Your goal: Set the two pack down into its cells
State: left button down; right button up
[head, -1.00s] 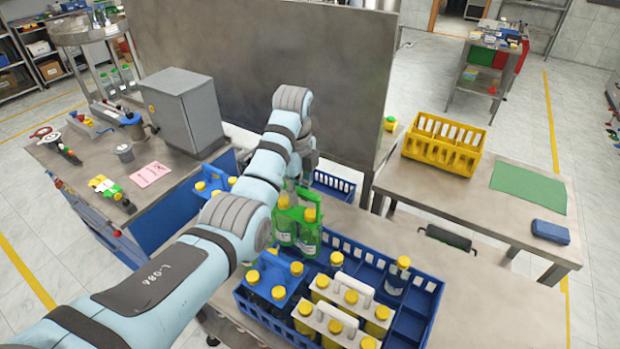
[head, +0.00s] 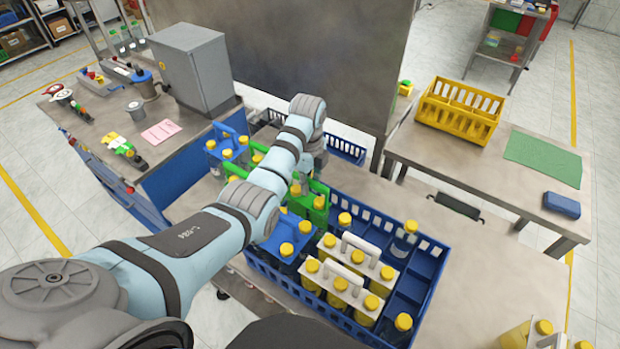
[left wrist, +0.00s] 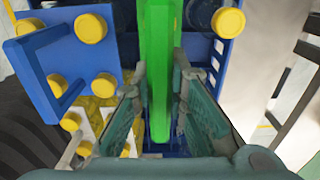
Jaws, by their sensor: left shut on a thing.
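The green two pack (head: 319,202) has yellow-capped bottles and hangs at the back left corner of the blue crate (head: 432,262). My left gripper (head: 308,172) is shut on its green handle, which also shows between the fingers in the left wrist view (left wrist: 160,65). My arm hides part of the pack, and I cannot tell whether its base is inside the cells. A blue carrier of yellow-capped bottles (head: 283,232) stands just in front of it in the crate, and left of it in the left wrist view (left wrist: 40,60). My right gripper is not in view.
Two white-handled packs of yellow bottles (head: 350,265) fill the crate's middle. Single bottles (head: 404,240) stand at its right side. Another blue carrier (head: 228,143) is behind my arm at the left. A yellow crate (head: 460,108) stands on the right table. Several crate cells at right are empty.

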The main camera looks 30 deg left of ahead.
pick_arm(q)
jog(key=shift+f, duration=0.55)
dwell(0.4)
jog(key=c, duration=1.5)
grip_release()
jog(key=shift+s, duration=0.1)
jog(key=shift+r, duration=0.1)
